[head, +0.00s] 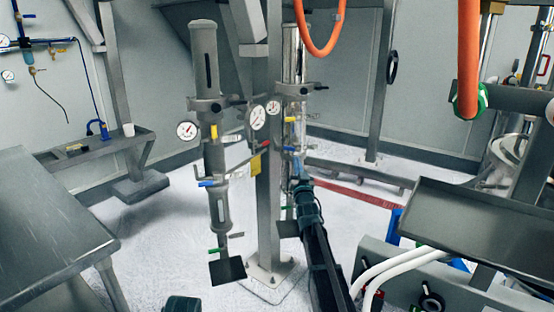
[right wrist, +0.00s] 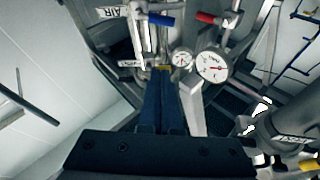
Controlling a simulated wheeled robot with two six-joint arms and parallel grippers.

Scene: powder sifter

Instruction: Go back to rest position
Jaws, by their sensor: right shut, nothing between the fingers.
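My right arm comes up from the bottom of the head view. Its gripper (head: 297,178) is at the clear-and-metal column (head: 293,130) right of the post. In the right wrist view my right gripper (right wrist: 164,78) has its dark blue fingers together, with nothing between them. The fingertips point at the pipework by a small yellow part; I cannot tell whether they touch it. A blue-handled valve (right wrist: 160,19) and a red-handled valve (right wrist: 207,18) are beyond the tips. My left gripper is not in view; a dark rounded piece at the bottom edge may be my left arm.
A grey column (head: 205,80) with pressure gauges (head: 187,130) stands left of the post (head: 267,215). A grey table (head: 45,225) is at left, a dark tray (head: 480,225) at right. Orange hoses (head: 468,50) hang above. White floor lies open left of the columns.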

